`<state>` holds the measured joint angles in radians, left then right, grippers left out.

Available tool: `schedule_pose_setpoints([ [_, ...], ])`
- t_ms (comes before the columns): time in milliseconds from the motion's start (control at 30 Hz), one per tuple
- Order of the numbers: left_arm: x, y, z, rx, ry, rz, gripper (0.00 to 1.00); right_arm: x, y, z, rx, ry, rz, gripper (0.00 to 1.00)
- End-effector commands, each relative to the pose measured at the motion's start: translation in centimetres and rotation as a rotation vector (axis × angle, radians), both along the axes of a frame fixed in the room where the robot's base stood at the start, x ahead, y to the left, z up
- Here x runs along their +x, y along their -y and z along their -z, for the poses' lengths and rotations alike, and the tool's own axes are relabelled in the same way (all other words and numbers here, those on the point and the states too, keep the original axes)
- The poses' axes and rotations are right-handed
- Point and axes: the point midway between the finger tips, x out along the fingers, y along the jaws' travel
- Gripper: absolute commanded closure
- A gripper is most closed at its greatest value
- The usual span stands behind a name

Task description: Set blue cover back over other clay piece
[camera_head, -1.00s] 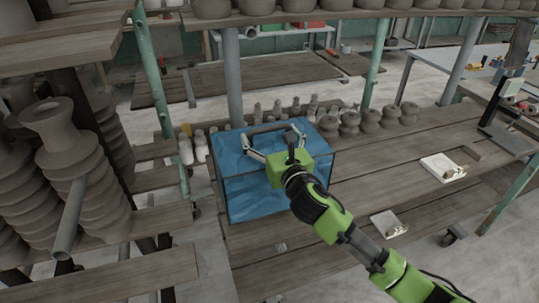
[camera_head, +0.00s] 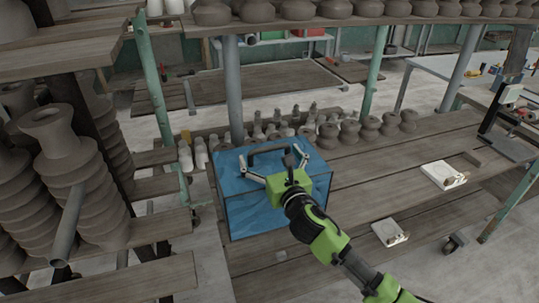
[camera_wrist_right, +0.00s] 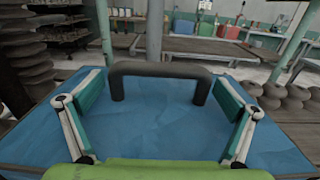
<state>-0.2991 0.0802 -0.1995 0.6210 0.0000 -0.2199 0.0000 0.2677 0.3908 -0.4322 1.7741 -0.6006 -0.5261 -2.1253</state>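The blue cover (camera_head: 238,212) is a box with dark edges and a dark handle (camera_head: 265,149) on top. It sits on the left part of the wooden bench, and its blue top also fills the lower part of the right wrist view (camera_wrist_right: 165,135). My right gripper (camera_head: 276,165) is above the cover top. Its fingers are spread wide on either side of the handle, which stands between and beyond them, apart from both. Two white slabs with small clay bits lie on the bench to the right, one farther (camera_head: 440,176) and one nearer (camera_head: 388,232). What is under the cover is not clear. My left gripper is not in view.
Several dark pots (camera_head: 348,131) and paler small pieces stand behind the cover. Stacked tall clay vessels (camera_head: 62,150) fill the left. A shelf of pots (camera_head: 335,9) runs overhead, with green posts (camera_head: 375,70). The bench between the cover and slabs is clear.

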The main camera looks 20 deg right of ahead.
Motion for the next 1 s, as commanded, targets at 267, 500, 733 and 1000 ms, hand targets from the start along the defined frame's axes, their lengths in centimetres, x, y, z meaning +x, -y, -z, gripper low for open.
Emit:
schedule_pose_setpoints([
  [267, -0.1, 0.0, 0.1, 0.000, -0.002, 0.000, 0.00, -1.4, 0.1, 0.0, -0.002, -0.001, 0.000, 0.00],
  [500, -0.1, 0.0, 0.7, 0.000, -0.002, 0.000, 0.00, -6.0, 0.2, 0.0, -0.002, -0.001, -0.002, 0.00],
  [733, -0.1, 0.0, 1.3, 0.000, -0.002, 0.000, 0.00, -10.0, 0.3, 0.0, -0.001, -0.001, 0.000, 0.00],
  [1000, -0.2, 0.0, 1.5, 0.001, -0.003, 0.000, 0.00, -12.0, 0.4, -0.2, 0.000, 0.001, 0.000, 0.00],
])
